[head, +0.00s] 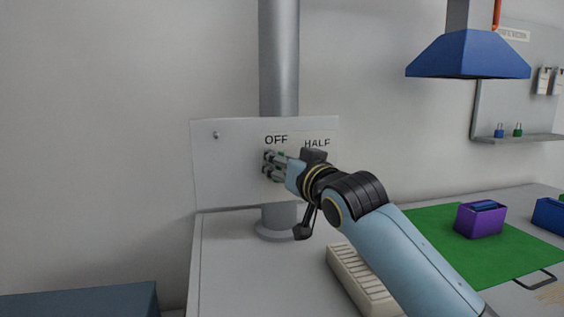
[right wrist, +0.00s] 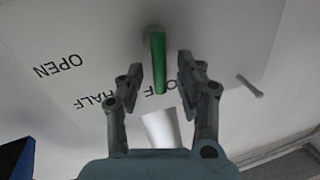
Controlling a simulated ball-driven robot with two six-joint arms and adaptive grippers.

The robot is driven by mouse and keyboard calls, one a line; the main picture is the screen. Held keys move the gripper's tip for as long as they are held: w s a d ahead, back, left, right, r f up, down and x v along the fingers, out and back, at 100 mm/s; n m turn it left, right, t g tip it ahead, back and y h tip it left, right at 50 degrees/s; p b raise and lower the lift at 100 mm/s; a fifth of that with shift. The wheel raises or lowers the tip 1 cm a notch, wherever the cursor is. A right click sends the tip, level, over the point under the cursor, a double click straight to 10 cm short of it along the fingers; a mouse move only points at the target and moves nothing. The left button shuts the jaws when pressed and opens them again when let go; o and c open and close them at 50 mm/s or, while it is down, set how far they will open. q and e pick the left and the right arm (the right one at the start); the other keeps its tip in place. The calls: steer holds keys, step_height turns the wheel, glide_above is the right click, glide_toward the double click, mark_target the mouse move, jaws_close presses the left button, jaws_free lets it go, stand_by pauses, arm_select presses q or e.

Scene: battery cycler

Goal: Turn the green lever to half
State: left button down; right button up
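The green lever (right wrist: 158,62) shows in the right wrist view, mounted on a white panel (right wrist: 225,45) marked OPEN, HALF and OFF. The lever lies between the two fingers of my right gripper (right wrist: 158,75), with a gap on each side. It points toward the OFF mark. The right gripper is open. In the head view my right gripper (head: 274,166) is in front of the panel (head: 225,165), just below the word OFF, and the lever is hidden behind it. HALF is partly covered by my wrist. My left gripper is not in view.
A grey vertical pipe (head: 279,60) runs behind the panel down to the bench. A cream slotted rack (head: 350,275) stands below my right arm. A green mat (head: 430,235) with a purple box (head: 480,220) lies right. A blue hood (head: 468,55) hangs above.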

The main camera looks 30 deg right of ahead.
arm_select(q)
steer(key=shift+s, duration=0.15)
arm_select(e)
steer(key=shift+c, duration=0.5)
jaws_close()
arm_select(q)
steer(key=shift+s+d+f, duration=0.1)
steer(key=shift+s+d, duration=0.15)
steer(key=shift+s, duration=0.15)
